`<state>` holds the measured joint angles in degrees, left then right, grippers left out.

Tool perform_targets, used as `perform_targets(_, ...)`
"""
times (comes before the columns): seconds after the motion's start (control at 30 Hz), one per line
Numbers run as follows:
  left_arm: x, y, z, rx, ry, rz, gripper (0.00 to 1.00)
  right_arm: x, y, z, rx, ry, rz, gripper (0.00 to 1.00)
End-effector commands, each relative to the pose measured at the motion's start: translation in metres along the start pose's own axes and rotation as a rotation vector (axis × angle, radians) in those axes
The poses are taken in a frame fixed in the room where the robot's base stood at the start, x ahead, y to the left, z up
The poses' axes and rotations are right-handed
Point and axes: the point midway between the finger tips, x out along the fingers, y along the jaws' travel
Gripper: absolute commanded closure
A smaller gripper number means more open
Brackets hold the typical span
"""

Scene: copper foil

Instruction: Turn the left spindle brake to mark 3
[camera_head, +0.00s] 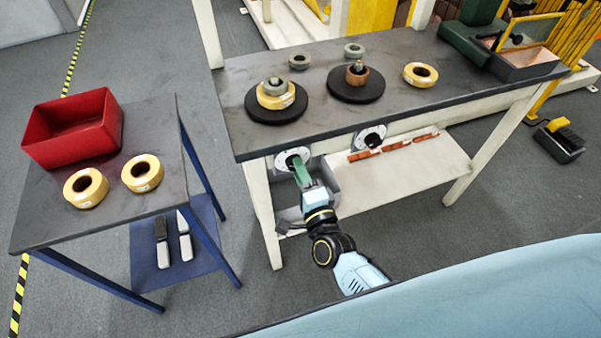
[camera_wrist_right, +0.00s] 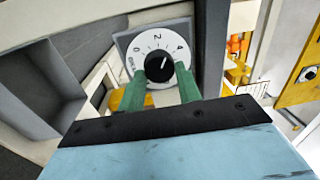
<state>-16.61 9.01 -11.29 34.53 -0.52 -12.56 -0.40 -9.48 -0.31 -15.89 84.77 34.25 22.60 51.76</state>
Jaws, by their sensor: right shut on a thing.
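The left spindle brake is a white dial with a black knob under the front edge of the bench, below the left spindle. In the head view its dial face (camera_head: 281,161) is partly covered by my right gripper (camera_head: 299,168). In the right wrist view the dial (camera_wrist_right: 142,47) shows 0, 2 and 4 around the black knob (camera_wrist_right: 159,68). The knob's white line points up and slightly right, between 2 and 4. My right gripper's green fingers (camera_wrist_right: 161,84) are shut on the knob's sides. My left gripper is in neither view.
A second brake dial (camera_head: 370,137) sits to the right under the bench (camera_head: 320,95). Two black spindle discs (camera_head: 357,92) stand on top with rolls. A side table at left holds a red bin (camera_head: 73,127) and two yellow rolls (camera_head: 142,173).

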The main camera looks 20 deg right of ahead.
Motion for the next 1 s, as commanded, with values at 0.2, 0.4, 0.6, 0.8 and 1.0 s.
perform_targets(0.2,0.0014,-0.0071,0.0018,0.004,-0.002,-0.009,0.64,0.0000,0.0005,-0.0002,0.060,0.004,0.000,0.89)
perform_targets(0.4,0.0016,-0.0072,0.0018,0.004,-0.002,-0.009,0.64,0.0000,0.0004,-0.0002,0.078,0.005,0.000,0.89)
perform_targets(0.6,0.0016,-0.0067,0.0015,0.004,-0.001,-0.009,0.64,0.0000,0.0003,-0.0002,0.078,0.005,0.000,0.89)
perform_targets(0.8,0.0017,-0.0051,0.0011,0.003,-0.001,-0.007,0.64,0.0000,0.0003,-0.0001,0.077,0.005,0.000,0.54)
perform_targets(1.0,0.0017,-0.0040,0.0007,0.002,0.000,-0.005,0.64,0.0000,0.0003,0.0000,0.077,0.005,-0.001,0.44)
